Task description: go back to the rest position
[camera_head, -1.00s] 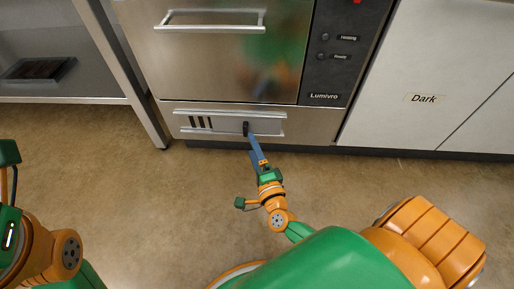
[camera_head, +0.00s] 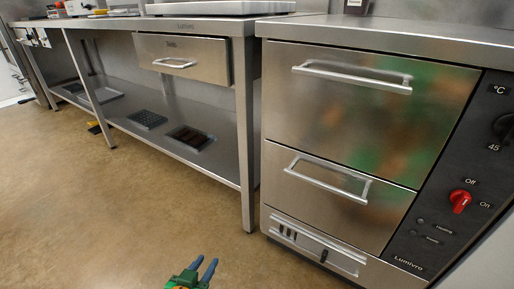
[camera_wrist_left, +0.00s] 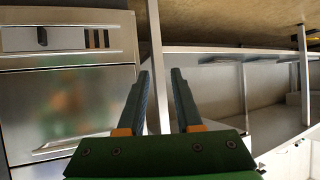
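My left gripper (camera_head: 203,268) shows at the bottom edge of the head view, over the floor, its two blue fingers apart. In the left wrist view the gripper (camera_wrist_left: 160,90) is open, with nothing between the fingers. It is clear of the steel appliance (camera_head: 350,110), whose lower front strip holds dark vent slots and a small black slider knob (camera_head: 323,256). The knob also shows in the left wrist view (camera_wrist_left: 42,37), where the appliance appears upside down. My right gripper is not in view.
A steel table (camera_head: 243,150) with a drawer (camera_head: 182,60) and a lower shelf stands left of the appliance. Dark trays (camera_head: 190,137) lie on the shelf. A red knob (camera_head: 460,201) is on the control panel. The brown floor (camera_head: 100,215) in front is open.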

